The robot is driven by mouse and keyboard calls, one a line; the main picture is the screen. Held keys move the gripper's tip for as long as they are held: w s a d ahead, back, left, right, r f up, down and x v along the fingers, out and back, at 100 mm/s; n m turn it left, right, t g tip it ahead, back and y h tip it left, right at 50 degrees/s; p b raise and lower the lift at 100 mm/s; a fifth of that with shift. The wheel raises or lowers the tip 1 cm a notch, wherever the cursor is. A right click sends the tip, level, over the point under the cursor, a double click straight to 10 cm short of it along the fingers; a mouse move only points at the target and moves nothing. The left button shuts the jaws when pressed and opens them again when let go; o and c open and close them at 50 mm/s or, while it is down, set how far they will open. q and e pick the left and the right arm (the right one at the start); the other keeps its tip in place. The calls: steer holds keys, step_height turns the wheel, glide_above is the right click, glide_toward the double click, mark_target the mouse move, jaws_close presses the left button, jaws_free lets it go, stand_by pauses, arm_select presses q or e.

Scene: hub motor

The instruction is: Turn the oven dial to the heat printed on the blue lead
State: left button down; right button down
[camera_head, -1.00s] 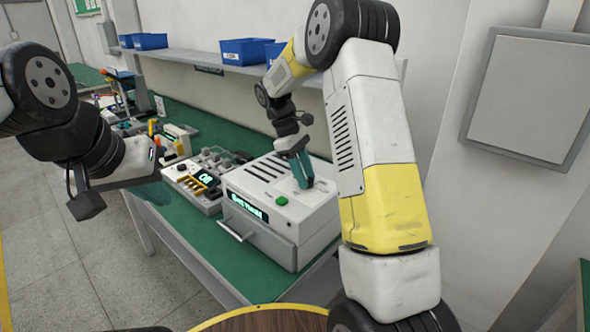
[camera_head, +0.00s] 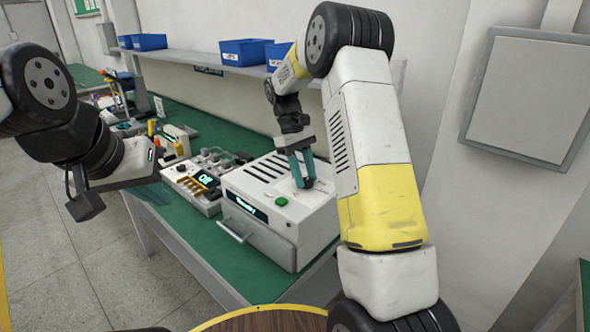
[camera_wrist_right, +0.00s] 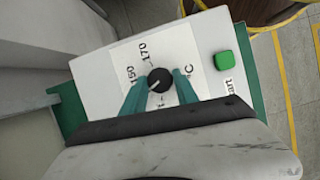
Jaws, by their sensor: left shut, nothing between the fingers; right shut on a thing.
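The oven is a white box (camera_head: 262,215) with dark vent slots, a green button (camera_head: 281,202) and a front display (camera_head: 248,208) that appears to read "Ready". Its black dial (camera_wrist_right: 159,80) sits on a white plate printed with "150", "170" and "°C" in the right wrist view. My right gripper (camera_wrist_right: 160,90) has its teal fingers shut on the dial's two sides. A pale mark shows on the dial; its exact heading is hard to tell. My left gripper (camera_head: 76,188) is shut and empty at the left, away from the oven. I cannot make out the blue lead.
A device with an "Off" display (camera_head: 207,180) stands left of the oven on the green bench. Blue bins (camera_head: 245,51) sit on the shelf (camera_head: 230,66) behind. A grey wall panel (camera_head: 530,95) is at the right.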

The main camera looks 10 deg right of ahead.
steer(key=c, duration=0.9)
jaws_free()
steer(key=shift+c, duration=0.2)
steer(key=shift+r, duration=0.1)
steer(key=v, duration=0.7)
steer(key=shift+r, duration=0.3)
steer(key=shift+w, duration=0.1)
